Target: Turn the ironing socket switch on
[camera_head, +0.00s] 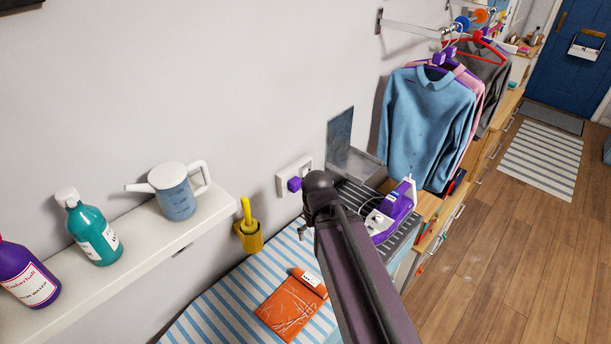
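The white wall socket (306,163) is on the wall in the middle of the view, above the striped ironing surface. The socket's switch is too small to make out. My dark arm rises from the bottom edge and its rounded joint stands just right of and below the socket, close to it in the picture.
A purple iron (397,207) stands on a grey ribbed rest (408,236) right of my arm. A shelf (142,236) with bottles and a jug (174,190) is at left. Shirts (424,125) hang at right.

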